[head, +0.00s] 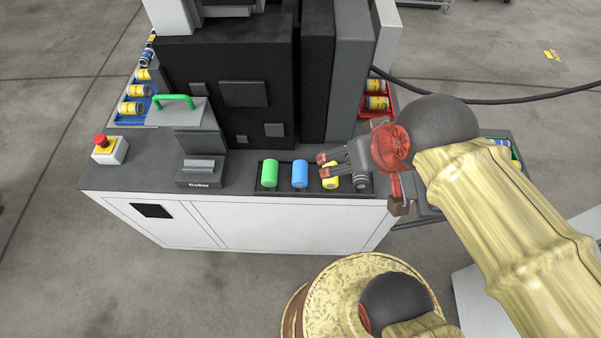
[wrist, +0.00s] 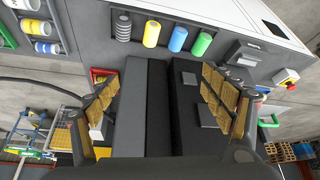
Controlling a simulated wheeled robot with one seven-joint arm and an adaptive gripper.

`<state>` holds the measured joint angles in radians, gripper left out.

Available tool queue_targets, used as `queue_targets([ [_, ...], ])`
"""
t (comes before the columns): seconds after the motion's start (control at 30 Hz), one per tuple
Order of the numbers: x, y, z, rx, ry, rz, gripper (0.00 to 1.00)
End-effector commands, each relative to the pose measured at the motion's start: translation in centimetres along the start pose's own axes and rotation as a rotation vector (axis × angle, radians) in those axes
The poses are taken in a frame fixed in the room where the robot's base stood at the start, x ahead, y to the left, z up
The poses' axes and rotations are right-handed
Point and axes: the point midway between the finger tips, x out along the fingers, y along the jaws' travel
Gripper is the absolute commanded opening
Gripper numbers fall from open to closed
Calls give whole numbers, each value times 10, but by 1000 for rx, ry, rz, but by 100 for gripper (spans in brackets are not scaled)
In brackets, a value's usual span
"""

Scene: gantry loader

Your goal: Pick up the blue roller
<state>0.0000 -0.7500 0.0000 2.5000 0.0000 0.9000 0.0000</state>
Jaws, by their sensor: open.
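The blue roller (head: 300,174) stands in a dark tray (head: 286,191) at the front of the machine's top, between a green roller (head: 269,173) and a yellow roller (head: 331,184). My gripper (head: 320,164) is open and empty. In the head view its fingers point left toward the blue roller and overlap part of the yellow one. In the wrist view the blue roller (wrist: 178,39) is near the top, beyond the open fingers (wrist: 160,78) and not between them.
A grey ribbed roller (head: 361,183) sits at the tray's right end. The tall black machine block (head: 245,90) rises behind the tray. A small grey block (head: 200,172) and a red emergency button (head: 101,142) are to the left. Bins of rollers flank the machine.

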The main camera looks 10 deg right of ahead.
Motion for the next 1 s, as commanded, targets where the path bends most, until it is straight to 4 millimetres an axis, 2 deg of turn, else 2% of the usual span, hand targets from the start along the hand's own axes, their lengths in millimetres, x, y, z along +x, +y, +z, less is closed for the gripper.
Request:
queue_targets([
  [0.17, 1, -4, -2, -14, -42, -7, 82],
  [0.37, 39, -15, 2, -51, -259, -19, 82],
  [0.53, 83, -27, -4, 7, -418, -5, 82],
  [0.77, 160, -44, -4, 354, -566, 116, 82],
  [1.0, 239, -58, 3, 874, -574, 304, 82],
])
